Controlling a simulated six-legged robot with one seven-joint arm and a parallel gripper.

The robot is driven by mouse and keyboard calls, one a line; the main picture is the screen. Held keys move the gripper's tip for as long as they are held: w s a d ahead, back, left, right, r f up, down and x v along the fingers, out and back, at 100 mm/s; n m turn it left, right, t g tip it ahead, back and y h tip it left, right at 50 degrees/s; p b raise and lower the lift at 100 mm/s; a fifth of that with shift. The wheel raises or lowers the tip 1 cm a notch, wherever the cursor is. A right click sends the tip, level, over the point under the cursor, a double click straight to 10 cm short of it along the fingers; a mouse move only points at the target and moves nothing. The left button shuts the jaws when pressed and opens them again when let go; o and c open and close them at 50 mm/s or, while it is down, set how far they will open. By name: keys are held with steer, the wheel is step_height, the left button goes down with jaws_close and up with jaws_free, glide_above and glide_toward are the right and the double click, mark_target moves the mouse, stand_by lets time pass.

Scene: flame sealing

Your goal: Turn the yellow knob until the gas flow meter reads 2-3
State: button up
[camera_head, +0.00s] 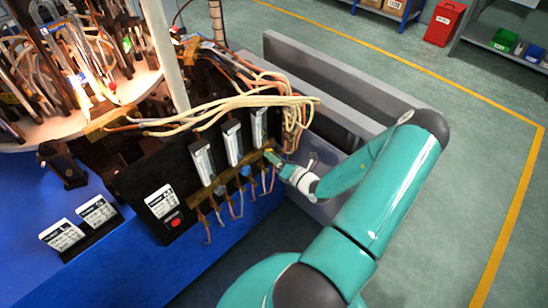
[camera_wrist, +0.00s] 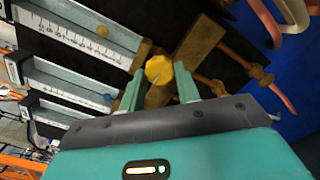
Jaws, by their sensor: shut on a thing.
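The yellow knob (camera_wrist: 159,70) sits between the two fingertips of my gripper (camera_wrist: 158,82) in the wrist view, on a brass-coloured bar. My gripper is shut on it. In the head view my gripper (camera_head: 276,158) reaches the right end of that bar and the knob is hidden there. The nearest gas flow meter (camera_head: 259,126) stands just above my gripper, rightmost of three.
Two more flow meters (camera_head: 232,143) (camera_head: 202,159) stand to the left, with a blue knob (camera_head: 245,171) below. Pale hoses (camera_head: 235,102) cross above the meters and copper tubes hang below the bar. A grey metal bin (camera_head: 335,90) stands behind my arm.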

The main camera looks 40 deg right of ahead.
steer(key=shift+m, duration=0.4)
steer(key=o, duration=1)
steer(key=shift+s, duration=0.1)
steer(key=s, duration=1.3)
steer(key=shift+s+d, duration=0.15)
steer(key=shift+s, duration=0.2)
